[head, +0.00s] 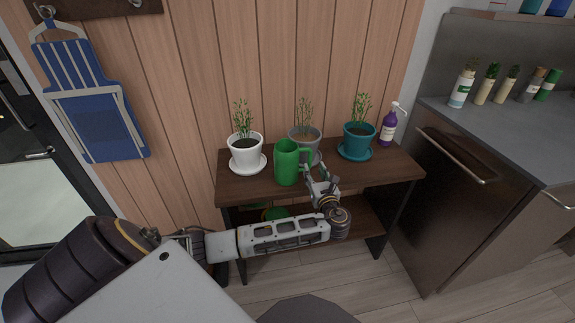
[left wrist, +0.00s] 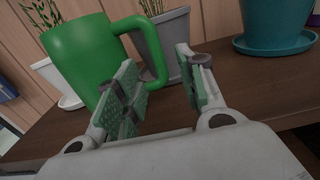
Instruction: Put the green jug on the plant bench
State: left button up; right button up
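The green jug (head: 287,163) stands upright at the front of the plant bench (head: 235,188), left of the middle, with its handle toward the right. My left gripper (head: 316,172) is just right of the jug, at the handle side. In the left wrist view the jug (left wrist: 85,50) is at the upper left and its handle reaches toward the gap between the fingers. The left gripper (left wrist: 160,85) is open there, with a clear gap between its pads. Whether one finger touches the handle I cannot tell. The jug's base is hidden in the wrist view. My right gripper is not in view.
The right front of the bench top is clear. A counter (head: 500,130) with bottles stands at right.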

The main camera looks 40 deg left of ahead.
aim_at(310, 163)
pick_arm(q)
jog(key=shift+a, duration=0.1)
jog(key=shift+w+a, duration=0.35)
jog(key=b+x, duration=0.1)
jog(key=x, duration=0.1)
jog(key=shift+w+a+f, duration=0.1)
jog(key=shift+w+a, duration=0.1)
jog(key=shift+a, duration=0.1)
jog(key=shift+w+a, duration=0.4)
jog(key=shift+a, duration=0.1)
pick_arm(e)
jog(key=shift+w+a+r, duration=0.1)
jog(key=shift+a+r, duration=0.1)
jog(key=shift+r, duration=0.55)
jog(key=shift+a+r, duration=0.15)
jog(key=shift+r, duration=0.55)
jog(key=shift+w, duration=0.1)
pick_arm(q)
grip_shut()
